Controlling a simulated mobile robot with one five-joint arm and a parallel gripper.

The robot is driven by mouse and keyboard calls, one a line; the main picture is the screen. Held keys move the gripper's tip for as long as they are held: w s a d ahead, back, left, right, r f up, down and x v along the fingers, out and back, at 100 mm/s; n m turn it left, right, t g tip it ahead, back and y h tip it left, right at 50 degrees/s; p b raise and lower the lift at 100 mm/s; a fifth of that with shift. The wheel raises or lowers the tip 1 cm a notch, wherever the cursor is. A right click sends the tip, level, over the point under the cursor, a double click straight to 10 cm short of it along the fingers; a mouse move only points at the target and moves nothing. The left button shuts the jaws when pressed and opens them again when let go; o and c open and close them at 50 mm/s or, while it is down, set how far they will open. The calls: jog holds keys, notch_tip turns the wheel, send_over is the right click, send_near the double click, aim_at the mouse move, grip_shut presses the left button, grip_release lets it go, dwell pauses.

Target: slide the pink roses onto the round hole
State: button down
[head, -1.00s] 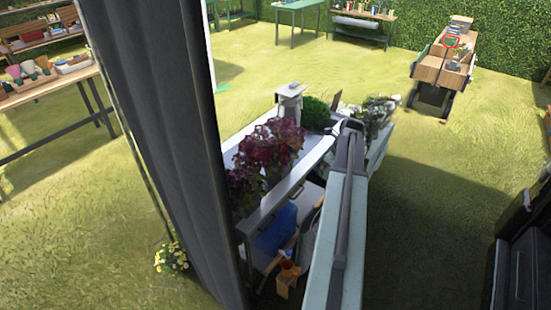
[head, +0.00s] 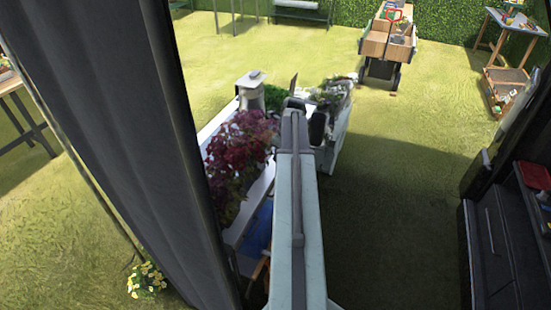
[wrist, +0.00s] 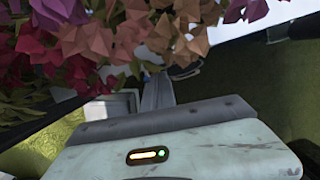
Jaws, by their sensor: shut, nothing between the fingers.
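Folded-petal blooms in magenta, pink and peach (wrist: 190,30) fill the top of the wrist view; I cannot tell whether these are the pink roses. A dark red and magenta flower clump (head: 238,150) stands on the pale bench left of my arm in the head view. My gripper (wrist: 156,82) appears as a narrow grey strip in the wrist view, shut and empty, just below the blooms. Contact with them is unclear. In the head view its tip is hard to make out at the arm's dark far end. No round hole can be made out.
The pale bench (head: 262,190) holds a grey post-like object (head: 250,92) and white flowers (head: 330,93). A dark curtain (head: 110,130) blocks the left. A dark cabinet (head: 490,240) stands at right. Open grass (head: 400,190) lies between bench and cabinet.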

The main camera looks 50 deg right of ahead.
jog(key=w+f+b, duration=0.1)
jog(key=f, duration=0.1)
jog(key=w+f+b, duration=0.4)
jog(key=shift+a+f, duration=0.25)
jog(key=shift+a, duration=0.1)
jog(key=shift+w+a, duration=0.1)
jog(key=shift+w, duration=0.05)
